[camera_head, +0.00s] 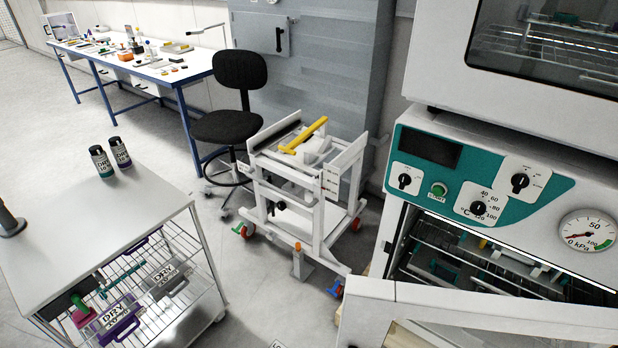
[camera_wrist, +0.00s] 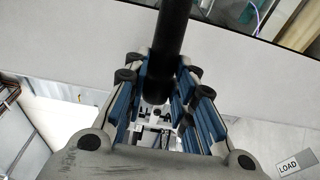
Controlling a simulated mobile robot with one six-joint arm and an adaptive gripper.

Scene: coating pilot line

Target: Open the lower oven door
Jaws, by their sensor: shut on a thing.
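The lower oven (camera_head: 470,190) is at the right in the head view, with a teal control panel of dials, a green button and a pressure gauge. Its door (camera_head: 470,312) is a white frame in front at the bottom right, standing away from the oven front. The racks inside (camera_head: 460,262) show through the gap above it. In the wrist view my gripper (camera_wrist: 158,85) is shut on a black bar handle (camera_wrist: 172,30) that runs between its blue-padded fingers. The pale door face (camera_wrist: 80,35) lies behind. My gripper does not show in the head view.
A second oven (camera_head: 545,50) stands above. A white trolley (camera_head: 305,180) and a black chair (camera_head: 238,100) stand left of the ovens. A white cart (camera_head: 100,230) with two dark jars is at the left. Clear floor (camera_head: 250,310) lies between cart and door.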

